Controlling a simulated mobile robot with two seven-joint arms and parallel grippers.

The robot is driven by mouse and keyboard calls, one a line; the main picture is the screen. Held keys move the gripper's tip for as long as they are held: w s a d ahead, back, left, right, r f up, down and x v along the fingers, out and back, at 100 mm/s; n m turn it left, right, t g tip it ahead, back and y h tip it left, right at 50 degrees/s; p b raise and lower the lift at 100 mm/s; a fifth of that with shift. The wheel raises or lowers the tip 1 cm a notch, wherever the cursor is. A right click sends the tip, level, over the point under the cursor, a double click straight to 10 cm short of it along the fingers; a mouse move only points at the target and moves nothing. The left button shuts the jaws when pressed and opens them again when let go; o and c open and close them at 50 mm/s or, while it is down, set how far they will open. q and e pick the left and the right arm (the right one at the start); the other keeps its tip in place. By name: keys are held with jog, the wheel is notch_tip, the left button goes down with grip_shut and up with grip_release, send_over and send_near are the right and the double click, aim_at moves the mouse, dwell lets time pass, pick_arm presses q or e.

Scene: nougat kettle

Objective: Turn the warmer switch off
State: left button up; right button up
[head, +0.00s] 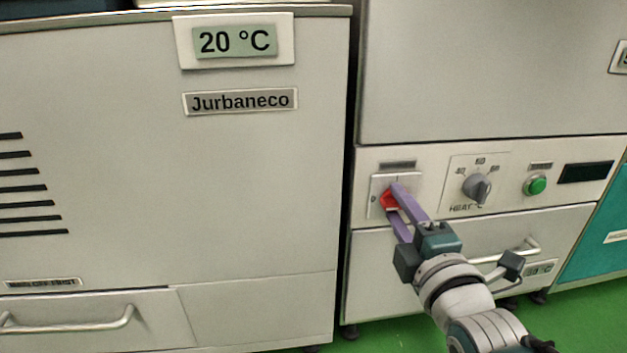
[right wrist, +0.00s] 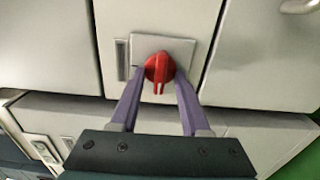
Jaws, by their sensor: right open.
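The warmer switch is a red rotary knob (head: 388,202) on a pale square plate (head: 378,184) at the left end of the warmer's control panel. In the right wrist view the red knob (right wrist: 159,68) has its handle pointing toward the gripper. My right gripper (head: 392,199) is open, with its purple fingers at the knob, one on each side in the wrist view (right wrist: 158,92). The fingers partly hide the knob in the head view. I cannot tell whether they touch it. My left gripper is not in view.
Right of the switch are a grey heat dial (head: 477,188), a green button (head: 535,185) and a dark display (head: 585,173). A drawer handle (head: 515,252) sits below, behind my right arm. A large cabinet (head: 230,190) stands at left. Green floor (head: 580,318) shows at lower right.

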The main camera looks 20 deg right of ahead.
jog(key=shift+s, duration=0.1)
jog(key=shift+s+a+r+p, duration=0.1)
jog(key=shift+s+p, duration=0.2)
jog(key=shift+p, duration=0.1)
jog(key=p+v, duration=0.3)
jog(key=v, duration=0.6)
jog(key=shift+p, duration=0.3)
